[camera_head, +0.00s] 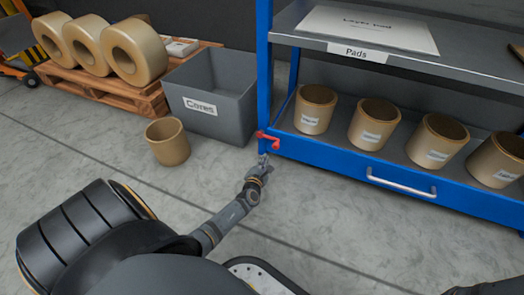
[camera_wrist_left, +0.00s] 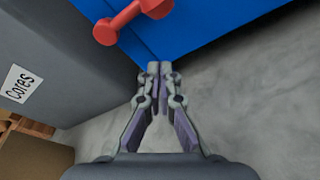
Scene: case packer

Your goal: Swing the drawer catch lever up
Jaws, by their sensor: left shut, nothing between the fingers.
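The red drawer catch lever (camera_head: 268,140) sits at the left front corner of the blue drawer (camera_head: 330,156). In the left wrist view the lever (camera_wrist_left: 130,18) shows at the top, against the drawer's blue face (camera_wrist_left: 200,25). My left gripper (camera_head: 263,160) is just below the lever in the head view. In the wrist view its fingertips (camera_wrist_left: 160,68) are together, with nothing between them, and appear apart from the lever. My right gripper cannot be made out; only a dark part shows at the bottom right of the head view.
A grey "Cores" bin (camera_head: 213,95) stands just left of the drawer corner. A loose core (camera_head: 167,142) stands on the floor. Several cores (camera_head: 374,124) stand in the drawer, which has a silver handle (camera_head: 400,183). Floor in front of the drawer is clear.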

